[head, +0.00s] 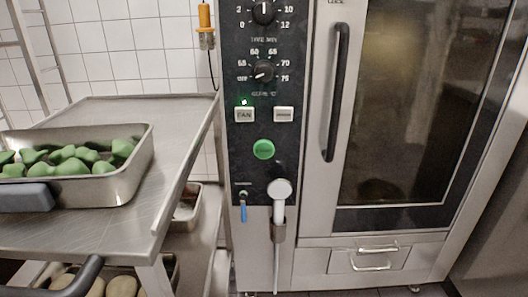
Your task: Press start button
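The oven's black control panel (240,165) stands in the middle of the head view. A round green button (263,149) with a small unreadable label sits on it, below two pale rectangular buttons. The left one (244,115) reads FAN and has a small green light above it. The label of the right one (284,114) is too small to read. Two black dials are higher up; the lower one (264,71) has numbers around it. Nothing covers the green button. Neither of my grippers shows.
The closed oven door with a long black handle (335,92) is on the right. A white spray head (280,189) hangs below the green button. A steel table (185,142) on the left bears a tray (140,160) of green vegetables. Another tray with potato-like items lies below.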

